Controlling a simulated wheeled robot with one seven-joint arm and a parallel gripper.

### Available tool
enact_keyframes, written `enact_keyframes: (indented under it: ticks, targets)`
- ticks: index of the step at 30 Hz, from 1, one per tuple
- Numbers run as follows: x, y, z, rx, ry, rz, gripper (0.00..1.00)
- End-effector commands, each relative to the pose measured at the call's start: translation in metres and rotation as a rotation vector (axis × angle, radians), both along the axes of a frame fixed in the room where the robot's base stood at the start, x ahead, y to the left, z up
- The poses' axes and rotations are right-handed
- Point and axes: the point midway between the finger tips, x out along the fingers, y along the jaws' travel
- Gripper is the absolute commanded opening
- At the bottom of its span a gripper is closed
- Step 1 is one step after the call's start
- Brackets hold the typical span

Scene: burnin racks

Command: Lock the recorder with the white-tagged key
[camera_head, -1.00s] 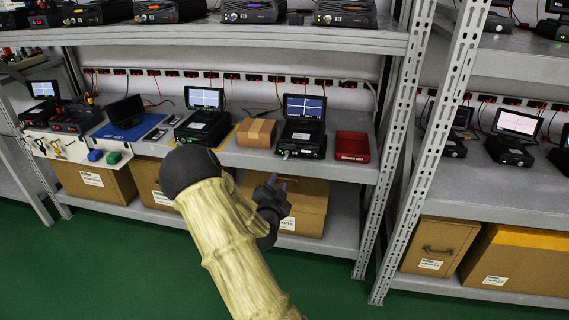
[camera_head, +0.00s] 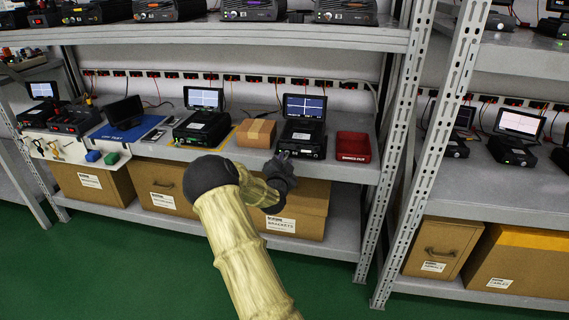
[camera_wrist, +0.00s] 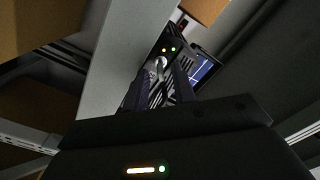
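The recorder (camera_head: 302,138) is a black box with a lit blue screen (camera_head: 305,106) raised on it. It stands on the middle shelf, with its front facing me. In the wrist view its front (camera_wrist: 178,42) shows small lit lamps. A small pale metallic piece (camera_wrist: 160,63), which looks like a key in the lock, sits at that front. I cannot make out a white tag. My gripper (camera_head: 284,158) is at the lower left of the recorder's front. In the wrist view its fingers (camera_wrist: 158,85) are apart, one on each side of the pale piece; contact cannot be told.
A cardboard box (camera_head: 256,132) stands left of the recorder and a red tray (camera_head: 353,146) right of it. A second recorder-like unit (camera_head: 202,127) is further left. Keys hang on a white panel (camera_head: 57,148) at the far left. Cartons (camera_head: 305,200) fill the lower shelf.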

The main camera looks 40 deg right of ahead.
Motion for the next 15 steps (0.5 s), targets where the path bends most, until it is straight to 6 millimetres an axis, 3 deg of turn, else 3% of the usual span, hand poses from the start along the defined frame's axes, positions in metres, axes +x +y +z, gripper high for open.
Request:
enact_keyframes:
  ticks: [5, 9, 15]
  targets:
    - [-0.0002, 0.0001, 0.0004, 0.000, 0.000, 0.000, 0.24]
    - [-0.0002, 0.0002, 0.0004, -0.001, 0.000, -0.001, 0.00]
    - [-0.0004, 0.0002, 0.0004, -0.001, 0.000, -0.001, 0.00]
